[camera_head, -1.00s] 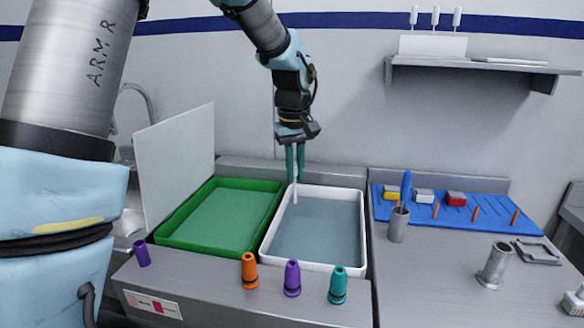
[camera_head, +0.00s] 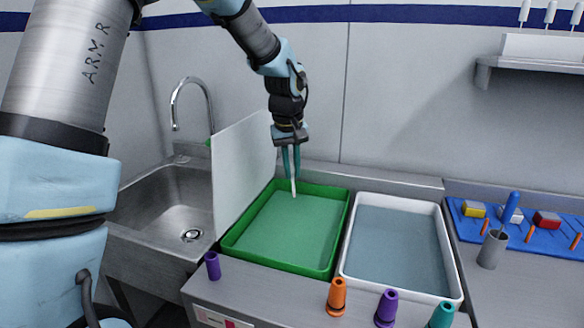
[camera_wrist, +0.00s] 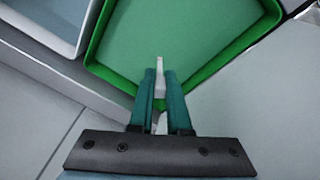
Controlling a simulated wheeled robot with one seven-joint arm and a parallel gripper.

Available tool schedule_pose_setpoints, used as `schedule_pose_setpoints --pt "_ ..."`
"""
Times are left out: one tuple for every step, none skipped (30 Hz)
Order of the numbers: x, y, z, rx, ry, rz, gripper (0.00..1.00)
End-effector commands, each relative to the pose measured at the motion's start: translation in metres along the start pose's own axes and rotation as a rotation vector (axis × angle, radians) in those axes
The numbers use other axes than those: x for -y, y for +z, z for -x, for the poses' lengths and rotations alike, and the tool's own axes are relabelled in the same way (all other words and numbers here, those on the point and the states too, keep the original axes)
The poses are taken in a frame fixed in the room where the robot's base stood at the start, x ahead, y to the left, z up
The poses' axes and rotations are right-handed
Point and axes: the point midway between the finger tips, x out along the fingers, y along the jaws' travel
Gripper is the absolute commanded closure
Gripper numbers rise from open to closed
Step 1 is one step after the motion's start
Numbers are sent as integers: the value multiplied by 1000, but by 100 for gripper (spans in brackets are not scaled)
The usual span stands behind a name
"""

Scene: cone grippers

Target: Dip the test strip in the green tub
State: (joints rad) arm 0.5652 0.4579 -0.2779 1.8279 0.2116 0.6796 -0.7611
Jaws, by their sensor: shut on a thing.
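My gripper (camera_head: 291,172) has teal fingers and points down at the far edge of the green tub (camera_head: 230,246). It is shut on a thin white test strip (camera_head: 293,187), which hangs below the fingertips. In the wrist view the strip (camera_wrist: 160,76) sticks out between the fingertips (camera_wrist: 160,96), with the tub's green floor or liquid behind it. The strip's lower end overlaps the tub's inside in the head view. I cannot tell whether it touches the liquid.
A white tub (camera_head: 449,270) with grey-blue liquid stands right of the green one. A pale upright panel (camera_head: 240,165) separates the green tub from the sink (camera_head: 160,215). Purple (camera_head: 212,266), orange (camera_head: 337,297) and other cones line the front ledge.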

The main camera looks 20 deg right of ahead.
Motion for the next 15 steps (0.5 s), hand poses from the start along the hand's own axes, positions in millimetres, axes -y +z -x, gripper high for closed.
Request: schedule_pose_setpoints --pt "1 1 -7 1 -1 1 100" --pt "1 2 -9 1 -1 1 100" --pt "2 2 -13 2 -1 1 100" --pt "2 3 -16 2 -1 1 100" --pt "3 4 -19 2 -1 1 100" --pt "3 4 -22 2 -1 1 100" --pt "4 5 -25 2 -1 1 100" --pt "4 5 -28 2 -1 0 100" --pt "4 6 -32 2 -1 0 100" --pt "4 6 -35 1 -1 0 100" --pt "5 7 -38 1 -1 0 100" --pt "5 8 -41 1 -1 0 100" --pt "5 8 -44 1 -1 0 100" --pt "5 9 -47 1 -1 0 100" --pt "6 9 -50 1 -1 0 100"
